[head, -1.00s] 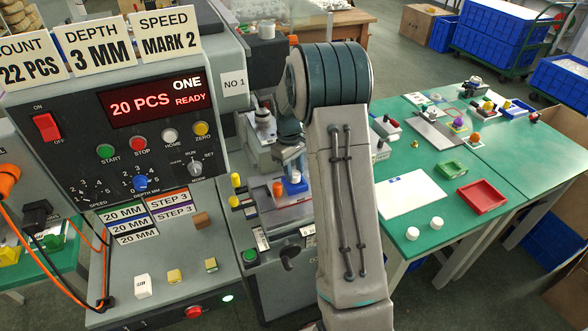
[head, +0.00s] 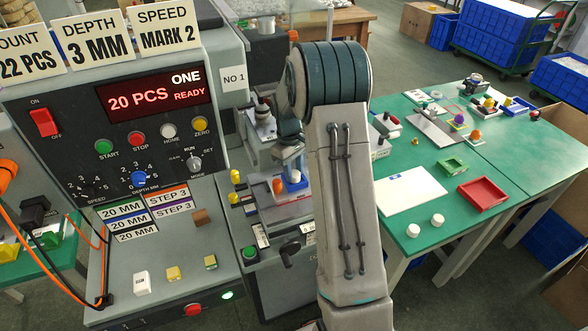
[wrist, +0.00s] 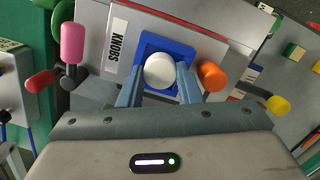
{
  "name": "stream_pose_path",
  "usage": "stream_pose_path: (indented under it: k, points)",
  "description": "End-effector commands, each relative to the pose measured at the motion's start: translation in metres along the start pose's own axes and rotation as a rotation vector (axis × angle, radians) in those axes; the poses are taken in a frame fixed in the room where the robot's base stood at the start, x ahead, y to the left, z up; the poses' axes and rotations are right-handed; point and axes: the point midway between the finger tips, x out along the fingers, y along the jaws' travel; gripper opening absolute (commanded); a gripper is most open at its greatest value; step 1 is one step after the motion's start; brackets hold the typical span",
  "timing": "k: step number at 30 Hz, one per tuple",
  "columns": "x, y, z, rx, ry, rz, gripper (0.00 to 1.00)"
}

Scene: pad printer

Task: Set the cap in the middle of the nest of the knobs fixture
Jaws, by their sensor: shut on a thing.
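The white cap (wrist: 159,70) is between the two fingers of my gripper (wrist: 160,88), which is shut on it. The blue nest (wrist: 147,48) of the knobs fixture lies under the cap, beside a KNOBS label (wrist: 118,46). In the wrist view the cap covers the nest's middle; I cannot tell whether it touches the nest floor. In the head view the cap (head: 294,176) shows over the blue nest (head: 292,188), below my gripper (head: 291,164).
An orange knob (wrist: 211,75) stands close to the right of the nest. A pink knob (wrist: 72,43) and a red handle (wrist: 40,81) are at the left. A yellow knob (wrist: 278,105) is at the right. The printer's control panel (head: 130,110) stands left of my arm.

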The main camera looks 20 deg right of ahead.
Motion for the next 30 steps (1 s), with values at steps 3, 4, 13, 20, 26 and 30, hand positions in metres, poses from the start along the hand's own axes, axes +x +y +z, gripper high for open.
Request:
stream_pose_path:
  k: [3, 4, 13, 20, 26, 30]
  points:
    - [0.002, 0.0, 0.0, 0.0, 0.0, 0.0, 0.07]
    - [0.003, 0.0, 0.0, 0.0, 0.0, 0.0, 0.07]
    - [0.004, -0.001, 0.0, -0.001, -0.001, -0.001, 0.56]
    - [0.001, -0.001, 0.0, -0.001, 0.0, -0.001, 0.56]
    - [-0.014, 0.0, 0.002, 0.0, 0.0, 0.0, 0.56]
    - [-0.025, 0.0, 0.003, 0.0, 0.0, 0.0, 0.56]
